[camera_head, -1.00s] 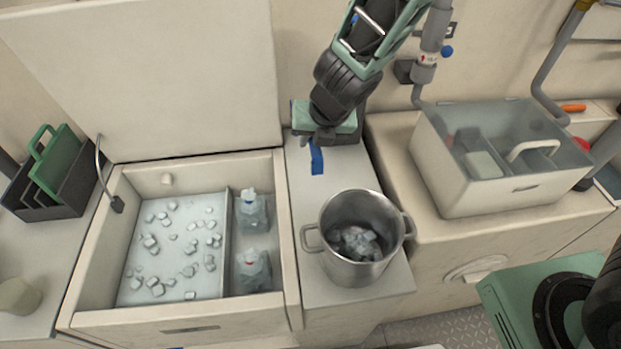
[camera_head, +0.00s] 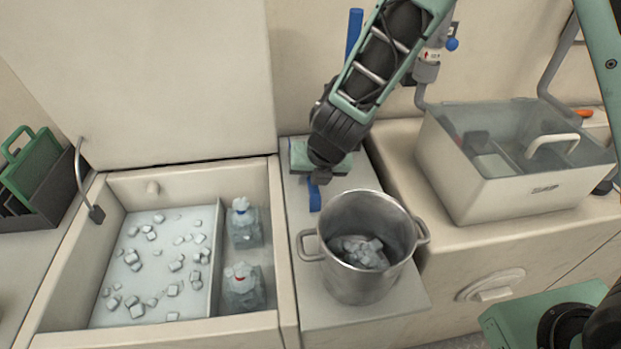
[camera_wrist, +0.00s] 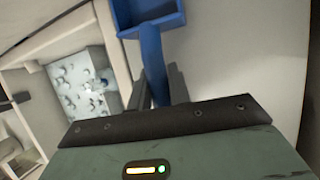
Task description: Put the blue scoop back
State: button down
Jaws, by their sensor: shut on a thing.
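The blue scoop (camera_wrist: 150,18) shows in the wrist view with its handle between the fingers of my gripper (camera_wrist: 160,82). Its open, tray-like end points away beyond the fingertips and is cut off by the top edge. In the head view, my gripper (camera_head: 319,179) is over the pale counter behind the metal pot, shut on the scoop. A short blue part of the scoop (camera_head: 314,198) shows just below the fingers. The rest of it is hidden by the gripper or too small to tell. I cannot tell whether it touches the counter.
The metal pot (camera_head: 329,255) holds ice cubes and stands in front of the gripper. A clear-lidded caddy (camera_head: 520,200) stands right. A blue upright strip (camera_head: 353,32) is by the wall.

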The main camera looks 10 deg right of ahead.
jog(key=shift+f, duration=0.15)
jog(key=c, duration=1.3)
grip_release()
